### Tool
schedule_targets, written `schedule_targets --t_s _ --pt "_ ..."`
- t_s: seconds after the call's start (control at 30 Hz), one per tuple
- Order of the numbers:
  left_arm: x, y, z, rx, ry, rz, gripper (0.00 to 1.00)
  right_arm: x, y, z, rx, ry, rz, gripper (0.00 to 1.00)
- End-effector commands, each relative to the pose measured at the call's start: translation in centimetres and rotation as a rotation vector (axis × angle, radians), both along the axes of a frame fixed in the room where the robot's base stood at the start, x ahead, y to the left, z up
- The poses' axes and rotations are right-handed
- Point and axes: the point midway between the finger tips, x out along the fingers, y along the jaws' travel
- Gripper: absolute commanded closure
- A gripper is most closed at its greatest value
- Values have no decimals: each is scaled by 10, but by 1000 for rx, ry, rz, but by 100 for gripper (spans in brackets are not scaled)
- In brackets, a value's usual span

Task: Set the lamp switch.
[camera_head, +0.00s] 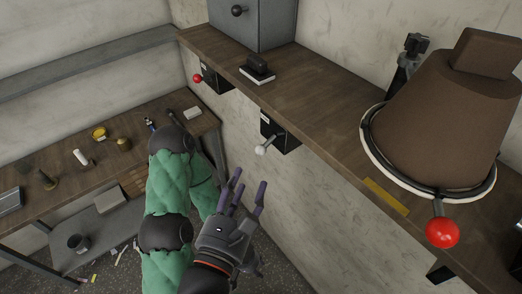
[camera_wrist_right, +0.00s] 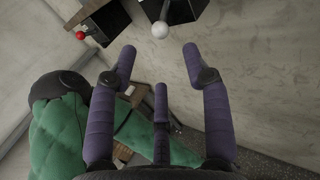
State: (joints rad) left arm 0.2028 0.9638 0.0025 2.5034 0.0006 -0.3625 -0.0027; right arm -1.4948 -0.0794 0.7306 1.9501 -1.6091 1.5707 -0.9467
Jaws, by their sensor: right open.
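Several lever switches are mounted below the wall shelf. The middle switch (camera_head: 281,134) is a black box with a white-balled lever (camera_head: 261,150) pointing down and left. A far switch (camera_head: 210,75) has a small red ball (camera_head: 197,78), and a near lever has a large red ball (camera_head: 442,233). Which one is the lamp switch I cannot tell. My right gripper (camera_head: 240,188) is open and empty below the white ball. In the wrist view, the white ball (camera_wrist_right: 160,29) is beyond the spread fingers, apart from them. I cannot make out my left gripper.
The wooden shelf (camera_head: 315,128) holds a grey box (camera_head: 255,25), a small black object (camera_head: 258,70) and a large brown cone-shaped thing (camera_head: 440,115). A lower wooden bench (camera_head: 65,200) with small items is at left. My green arm is left of the gripper.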

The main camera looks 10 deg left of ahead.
Motion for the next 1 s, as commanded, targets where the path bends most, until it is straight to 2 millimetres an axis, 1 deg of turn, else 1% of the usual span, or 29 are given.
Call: schedule_targets --t_s 0.03,0.3,0.5,0.7,0.97,1.0 --pt "0 0 2 0 0 0 60 9 -2 0 0 4 -5 51" --pt "0 0 7 0 0 0 60 54 -4 0 0 5 -5 51" --pt "0 0 11 0 0 0 60 79 -5 0 0 4 -4 51" --pt "0 0 12 0 0 0 60 90 -5 -1 0 4 -1 51" --pt "0 0 11 0 0 0 60 91 -5 -1 1 4 0 51" --pt "0 0 11 0 0 0 60 91 -5 -1 0 4 0 54"
